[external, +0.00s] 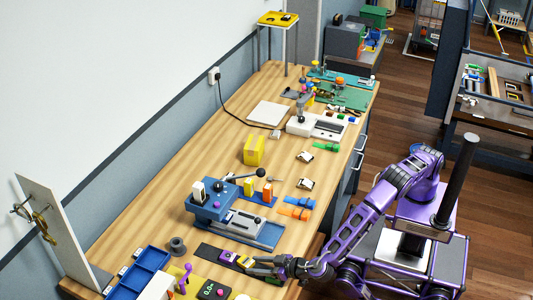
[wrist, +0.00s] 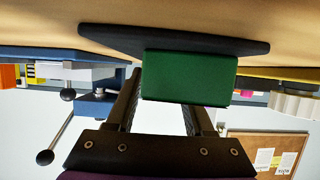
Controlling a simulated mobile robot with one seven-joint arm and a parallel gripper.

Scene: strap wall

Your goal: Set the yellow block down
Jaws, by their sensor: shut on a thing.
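In the external view my gripper (external: 256,264) is low over the near end of the bench, and a small yellow block (external: 244,262) shows at its fingertips. In the wrist view my gripper (wrist: 165,105) has a block with a green face (wrist: 190,77) at its fingertips, covering part of the right finger. I take it to be the same block, but the colour differs between views. The block appears against a dark strip (wrist: 105,37) on the bench; I cannot tell whether it touches. The dark strip also shows in the external view (external: 210,252), with a purple patch (external: 228,256) beside the yellow.
A blue-grey machine with a lever (external: 215,205) stands just beyond. A blue tray (external: 150,270), a grey spool (external: 177,246) and a yellow panel with a display (external: 207,290) lie to the left. A taller yellow block (external: 254,150) stands farther back. Bare wood (external: 200,150) lies along the wall.

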